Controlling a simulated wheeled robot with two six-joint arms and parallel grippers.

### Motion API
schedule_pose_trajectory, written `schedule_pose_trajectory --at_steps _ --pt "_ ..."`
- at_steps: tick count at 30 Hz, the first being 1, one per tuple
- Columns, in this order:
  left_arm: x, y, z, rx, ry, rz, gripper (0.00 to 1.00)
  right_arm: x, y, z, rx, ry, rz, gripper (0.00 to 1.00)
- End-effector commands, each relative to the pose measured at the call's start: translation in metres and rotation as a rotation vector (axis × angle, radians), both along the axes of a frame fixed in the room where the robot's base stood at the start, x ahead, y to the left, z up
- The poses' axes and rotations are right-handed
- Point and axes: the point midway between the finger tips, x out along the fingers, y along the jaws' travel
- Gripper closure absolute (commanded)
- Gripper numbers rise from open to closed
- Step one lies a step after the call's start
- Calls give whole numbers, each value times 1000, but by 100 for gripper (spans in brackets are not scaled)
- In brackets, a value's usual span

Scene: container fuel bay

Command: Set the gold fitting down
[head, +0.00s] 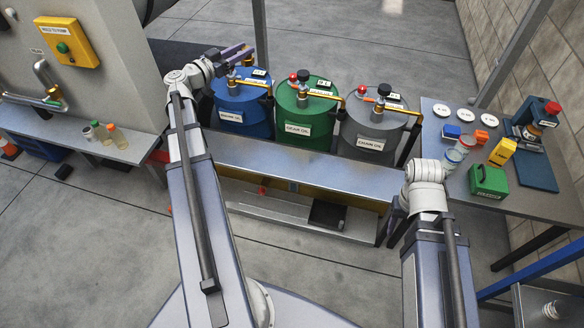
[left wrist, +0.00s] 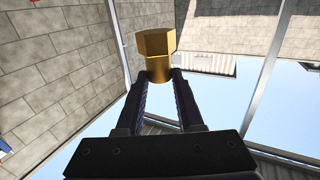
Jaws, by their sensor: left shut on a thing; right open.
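The gold fitting (left wrist: 156,45) is a hexagonal, brass-coloured piece with a narrower neck. In the left wrist view it sits between the fingertips of my left gripper (left wrist: 158,80), which is shut on it. In the head view my left gripper (head: 236,54) is raised over the back of the blue drum (head: 242,112). I cannot clearly tell the fitting from the drum's gold pipework in that view. My right gripper (head: 396,222) is low beside the right bench, partly hidden by my own arm. It is open, with nothing seen in it.
A green drum (head: 304,118) and a grey drum (head: 370,135) stand right of the blue one, with gold pipes on top. A metal ledge (head: 310,170) runs in front. The right bench (head: 525,200) holds white discs, small boxes and a green case (head: 488,180).

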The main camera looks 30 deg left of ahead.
Motion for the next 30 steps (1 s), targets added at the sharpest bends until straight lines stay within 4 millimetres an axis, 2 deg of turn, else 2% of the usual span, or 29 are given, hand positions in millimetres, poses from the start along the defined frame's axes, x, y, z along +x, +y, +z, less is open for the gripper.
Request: schedule_pose_trajectory --at_steps 1,9,30 --pt "2 -2 -17 0 0 -1 100 0 0 -17 0 0 0 50" --pt "16 -19 -101 0 0 -2 100 0 0 -101 -1 -1 2 50" --pt "52 -68 -315 -1 0 -3 100 1 0 -315 -1 -4 7 50"
